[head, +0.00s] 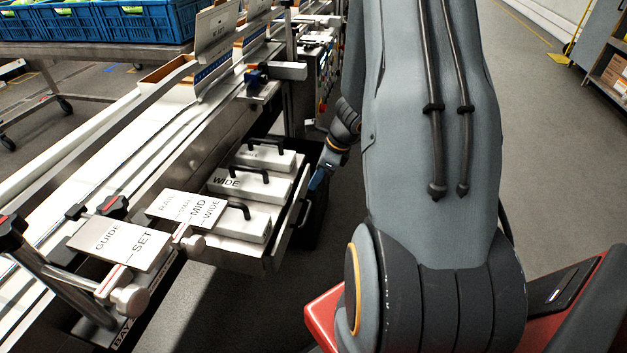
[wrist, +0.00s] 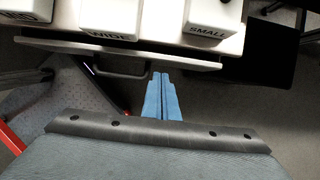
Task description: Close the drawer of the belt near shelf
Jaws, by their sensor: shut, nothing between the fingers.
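The belt's drawer (head: 278,250) is pulled out from under the conveyor and stands open, with labelled white blocks inside. Its front panel (wrist: 200,62) spans the upper part of the wrist view, with a grey bar handle (wrist: 118,72) on it. In the head view the handle (head: 303,213) is on the drawer's right face. My gripper (head: 317,180) has blue fingers and is at the outer side of the drawer front, near the handle. In the wrist view the fingers (wrist: 161,78) are together and empty, pointing at the front just right of the handle. Whether they touch it is unclear.
White blocks with black handles, one marked WIDE (head: 247,188), fill the drawer. Plates marked GUIDE SET (head: 118,243) and clamp knobs (head: 130,299) are along the belt (head: 100,135). Blue crates (head: 135,25) stand at the back left. Floor (head: 545,170) to the right is clear.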

